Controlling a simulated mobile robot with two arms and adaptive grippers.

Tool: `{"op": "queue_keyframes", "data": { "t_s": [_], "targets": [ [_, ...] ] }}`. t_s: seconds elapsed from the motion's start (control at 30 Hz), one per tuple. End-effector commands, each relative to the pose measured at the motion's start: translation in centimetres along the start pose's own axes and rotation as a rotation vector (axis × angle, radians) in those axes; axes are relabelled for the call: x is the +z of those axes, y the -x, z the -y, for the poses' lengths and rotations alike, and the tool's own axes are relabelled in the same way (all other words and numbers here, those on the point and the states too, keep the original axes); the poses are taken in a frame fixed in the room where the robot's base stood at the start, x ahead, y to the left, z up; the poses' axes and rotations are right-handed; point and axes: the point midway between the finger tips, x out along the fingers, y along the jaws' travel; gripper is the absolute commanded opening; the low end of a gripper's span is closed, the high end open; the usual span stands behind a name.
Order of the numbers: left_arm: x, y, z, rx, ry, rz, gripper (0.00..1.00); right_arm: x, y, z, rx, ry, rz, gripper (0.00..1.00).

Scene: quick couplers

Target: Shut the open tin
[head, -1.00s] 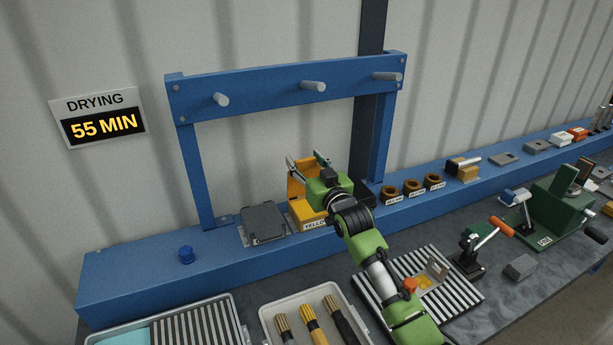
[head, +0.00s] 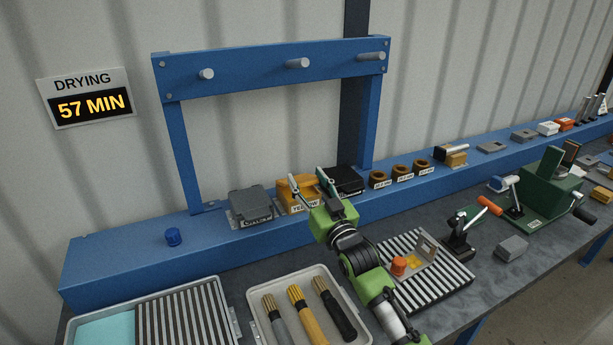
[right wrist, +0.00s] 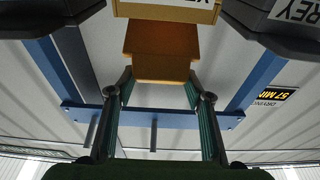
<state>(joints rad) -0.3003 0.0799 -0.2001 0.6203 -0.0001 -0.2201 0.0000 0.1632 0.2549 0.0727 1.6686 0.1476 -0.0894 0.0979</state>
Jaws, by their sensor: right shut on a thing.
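The yellow tin (head: 297,201) stands on the blue shelf, and its front label also shows upside down in the right wrist view (right wrist: 170,10). Its orange lid (right wrist: 160,42) is between my right fingers in the right wrist view. In the head view the lid leans forward low over the tin; I cannot tell whether it is fully down. My right gripper (head: 308,181) reaches in from the front and is shut on the lid, one finger at each side edge. My left gripper is not in view.
A grey tin (head: 251,202) stands close left of the yellow tin, and a black tin (head: 347,181) close right. A blue frame (head: 270,72) with pegs rises behind. A tray of brushes (head: 262,333) and a slatted rack (head: 432,283) lie in front. A blue cap (head: 173,237) sits on the shelf.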

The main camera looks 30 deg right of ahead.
Motion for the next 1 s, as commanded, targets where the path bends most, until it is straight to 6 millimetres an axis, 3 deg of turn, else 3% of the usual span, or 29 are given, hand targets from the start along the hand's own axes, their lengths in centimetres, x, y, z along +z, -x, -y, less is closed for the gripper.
{"op": "queue_keyframes", "data": {
  "t_s": [0.03, 0.33, 0.4, 0.43, 0.6, 0.7, 1.0],
  "targets": [
    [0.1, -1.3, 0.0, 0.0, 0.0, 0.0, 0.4, 2.5, 0.6, 0.1, 0.001, -0.004, -0.017, 0.08],
    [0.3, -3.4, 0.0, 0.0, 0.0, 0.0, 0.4, 4.2, 1.7, 0.1, 0.0, -0.002, -0.08, 0.07],
    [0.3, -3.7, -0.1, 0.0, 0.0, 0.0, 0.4, 4.4, 1.8, 0.1, 0.0, -0.002, -0.081, 0.0],
    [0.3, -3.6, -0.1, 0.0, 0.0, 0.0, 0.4, 4.2, 1.8, 0.1, 0.0, -0.002, -0.082, 0.01],
    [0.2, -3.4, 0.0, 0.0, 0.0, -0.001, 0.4, 3.9, 1.7, 0.1, 0.0, -0.001, -0.086, 0.45],
    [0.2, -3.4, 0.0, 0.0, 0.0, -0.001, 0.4, 3.8, 1.7, 0.0, 0.001, -0.001, -0.088, 0.66],
    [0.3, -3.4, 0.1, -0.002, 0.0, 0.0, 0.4, 3.5, 1.7, 0.0, 0.001, 0.0, -0.094, 0.66]
  ]
}}
